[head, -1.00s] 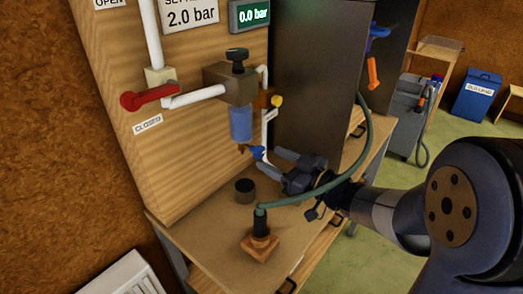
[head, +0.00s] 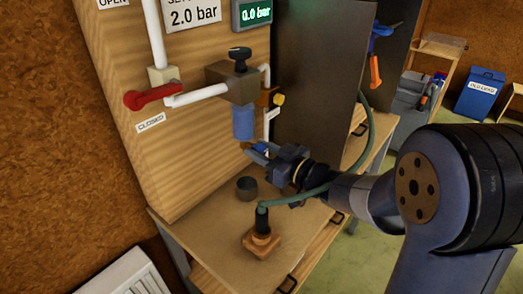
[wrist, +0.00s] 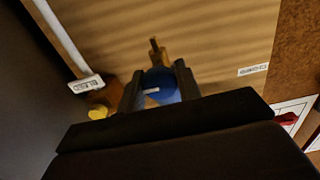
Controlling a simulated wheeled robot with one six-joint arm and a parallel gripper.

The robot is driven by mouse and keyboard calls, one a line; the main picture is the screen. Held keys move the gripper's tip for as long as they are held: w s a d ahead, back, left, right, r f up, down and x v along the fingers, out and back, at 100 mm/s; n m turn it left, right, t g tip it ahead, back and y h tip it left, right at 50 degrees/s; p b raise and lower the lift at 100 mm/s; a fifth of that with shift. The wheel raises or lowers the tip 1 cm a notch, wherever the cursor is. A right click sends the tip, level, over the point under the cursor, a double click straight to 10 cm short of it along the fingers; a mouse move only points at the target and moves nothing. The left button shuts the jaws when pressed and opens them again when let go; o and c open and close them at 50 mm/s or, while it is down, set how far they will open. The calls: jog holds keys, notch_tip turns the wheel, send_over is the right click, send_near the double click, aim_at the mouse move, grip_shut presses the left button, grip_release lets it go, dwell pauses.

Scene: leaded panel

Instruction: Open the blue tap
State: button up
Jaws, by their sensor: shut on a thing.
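The blue tap (wrist: 159,86) is a round blue knob with a white mark on its face, seen between my jaws in the wrist view. A brass-coloured spout or stem (wrist: 156,50) shows beyond it. In the head view the blue tap (head: 259,147) sits below the blue filter bowl (head: 243,122), mostly hidden by my fingers. My gripper (head: 262,152) is shut on it from the right; it also shows in the wrist view (wrist: 158,84).
A red lever (head: 153,96) stands on the white pipe above a CLOSED label (head: 150,123). A dark cup (head: 247,188) and a wooden block with a green hose (head: 262,240) sit on the bench (head: 200,225). A dark cabinet panel (head: 315,75) rises behind my gripper. A yellow knob (head: 279,100) is close above.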

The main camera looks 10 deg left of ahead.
jog(key=c, duration=0.3)
jog(key=shift+f+n+b, duration=0.2)
jog(key=shift+n+b, duration=0.8)
jog(key=shift+b, duration=0.15)
jog(key=shift+c, duration=0.2)
jog(key=shift+r+n+b, duration=0.2)
jog(key=shift+n+b, duration=0.15)
jog(key=shift+n, duration=0.25)
jog(key=o, duration=0.9)
jog(key=b+v, duration=0.1)
jog(key=v, duration=0.9)
jog(key=shift+s+d, duration=0.2)
jog(key=shift+d, duration=0.15)
jog(key=shift+o, duration=0.2)
